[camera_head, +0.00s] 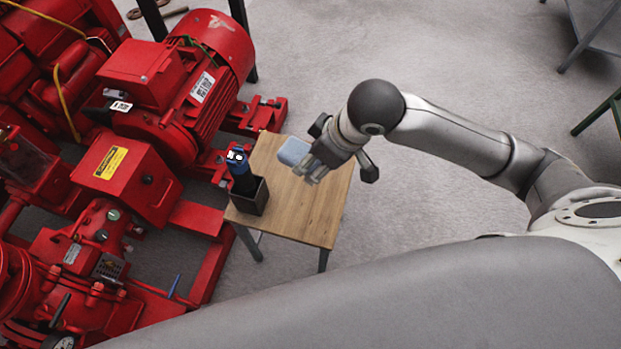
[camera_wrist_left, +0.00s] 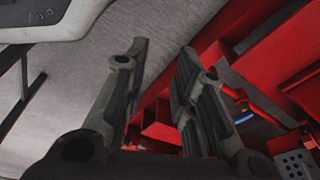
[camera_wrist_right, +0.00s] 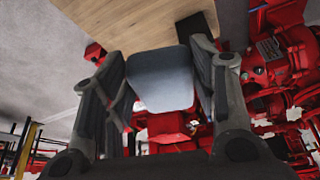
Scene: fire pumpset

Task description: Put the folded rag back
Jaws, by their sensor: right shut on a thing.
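The folded rag (camera_head: 294,150) is a light blue-grey flat pad with rounded corners. My right gripper (camera_head: 316,165) is shut on it, over the small wooden table (camera_head: 309,217). In the right wrist view the rag (camera_wrist_right: 160,80) sits between the two fingers, with the table (camera_wrist_right: 125,25) beyond it. I cannot tell how far the rag is from the tabletop. My left gripper (camera_wrist_left: 164,50) shows only in its own wrist view, with its fingers apart and nothing between them.
A dark box (camera_head: 250,197) holding a blue-and-black object (camera_head: 238,160) stands on the table's left side. The red pumpset (camera_head: 150,130) fills the left, close to the table. Grey floor (camera_head: 420,60) is open behind. A green-legged stand (camera_head: 600,112) is at far right.

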